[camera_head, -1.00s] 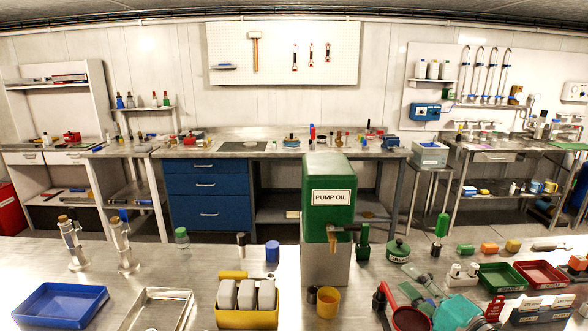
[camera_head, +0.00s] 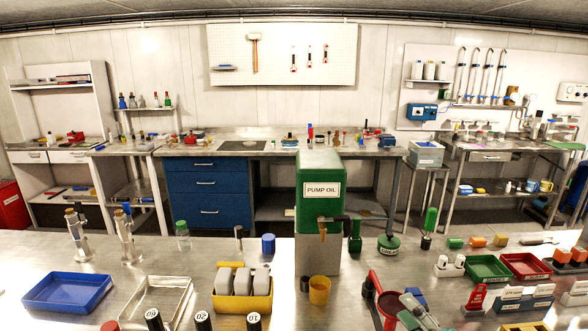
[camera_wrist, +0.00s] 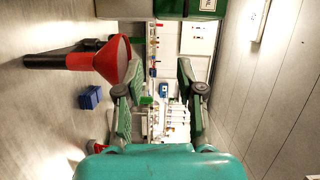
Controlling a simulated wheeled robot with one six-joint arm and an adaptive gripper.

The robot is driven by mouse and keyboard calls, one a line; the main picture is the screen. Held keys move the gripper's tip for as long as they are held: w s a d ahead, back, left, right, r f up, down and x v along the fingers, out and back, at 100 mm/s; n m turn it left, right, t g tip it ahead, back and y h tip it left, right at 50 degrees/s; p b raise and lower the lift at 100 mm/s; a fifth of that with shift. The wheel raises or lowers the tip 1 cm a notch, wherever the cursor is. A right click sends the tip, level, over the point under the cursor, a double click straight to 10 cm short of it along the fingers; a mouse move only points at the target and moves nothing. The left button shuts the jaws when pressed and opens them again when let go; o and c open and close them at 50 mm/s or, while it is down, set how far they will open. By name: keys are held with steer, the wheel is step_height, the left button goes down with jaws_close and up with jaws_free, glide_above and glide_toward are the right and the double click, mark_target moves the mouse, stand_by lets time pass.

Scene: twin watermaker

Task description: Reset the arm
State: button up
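My gripper (camera_wrist: 157,100) shows in the wrist view as two green fingers standing well apart, with the teal gripper body below them. Nothing is held between the fingers; a distant shelf area shows through the gap. In the head view only a small part of what seems to be my gripper (camera_head: 418,310) shows at the bottom edge, right of the red funnel (camera_head: 388,305). The funnel (camera_wrist: 112,60) also shows in the wrist view, left of the fingers and apart from them.
The green pump oil tank (camera_head: 320,215) stands mid-bench. A blue tray (camera_head: 68,291), a metal tray (camera_head: 155,300) and a yellow holder (camera_head: 243,300) are to its left. Green (camera_head: 488,268) and red (camera_head: 526,266) trays are to its right. A blue block (camera_wrist: 91,97) shows in the wrist view.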

steer(key=s+a+f+n+g+h, duration=0.1)
steer(key=s+f+n+h, duration=0.15)
steer(key=s+f, duration=0.65)
steer(key=s+a+f+n+h, duration=0.1)
steer(key=s+f+h, duration=0.2)
steer(key=s+f, duration=0.65)
steer(key=s+a+n+g, duration=0.1)
steer(key=s+n, duration=0.9)
steer(key=s, duration=1.4)
steer(key=shift+a+r, duration=0.45)
steer(key=shift+a, duration=0.15)
